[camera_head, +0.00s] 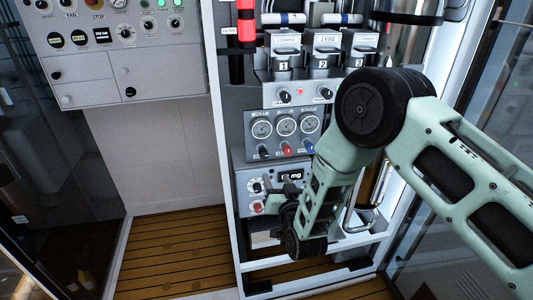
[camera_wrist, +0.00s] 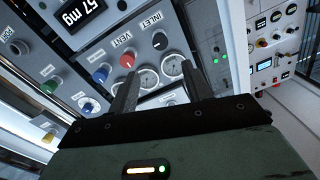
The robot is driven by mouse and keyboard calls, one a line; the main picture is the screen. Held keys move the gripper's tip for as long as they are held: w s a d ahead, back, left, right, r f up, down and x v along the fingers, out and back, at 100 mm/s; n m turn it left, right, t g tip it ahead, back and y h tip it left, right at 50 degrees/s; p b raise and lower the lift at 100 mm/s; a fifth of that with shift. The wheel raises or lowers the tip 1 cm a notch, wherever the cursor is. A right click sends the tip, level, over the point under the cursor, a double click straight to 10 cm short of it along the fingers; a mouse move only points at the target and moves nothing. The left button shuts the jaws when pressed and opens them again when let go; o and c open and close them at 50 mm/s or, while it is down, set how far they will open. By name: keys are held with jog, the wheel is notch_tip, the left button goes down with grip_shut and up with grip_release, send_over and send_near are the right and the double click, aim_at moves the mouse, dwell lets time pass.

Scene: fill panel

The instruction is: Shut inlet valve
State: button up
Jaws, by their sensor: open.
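The inlet valve is a black knob (camera_wrist: 160,41) beside the label INLET on a grey panel in the wrist view. It lies beyond and between my two fingertips (camera_wrist: 160,76), apart from them. Its handle angle is too small to read surely. The red vent knob (camera_wrist: 128,61) sits to its left, just past the left finger. My gripper is open and empty. In the head view my gripper (camera_head: 273,203) is in front of the lower instrument panel, partly hidden by my own arm, and I cannot tell which knob there is the inlet valve.
A blue knob (camera_wrist: 101,75) is left of the vent knob. Round gauges (camera_wrist: 147,79) lie close behind the fingers. A display (camera_wrist: 80,15) reads 57 mg. In the head view, the cabinet's white frame post (camera_head: 221,150) stands left of the panels, and glass is at right.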

aim_at(265, 155)
jog(key=p+x, duration=0.2)
jog(key=x, duration=1)
jog(key=shift+w+a+p, duration=0.15)
jog(key=shift+w+p, duration=0.2)
jog(key=shift+p, duration=0.05)
jog(key=c, duration=1)
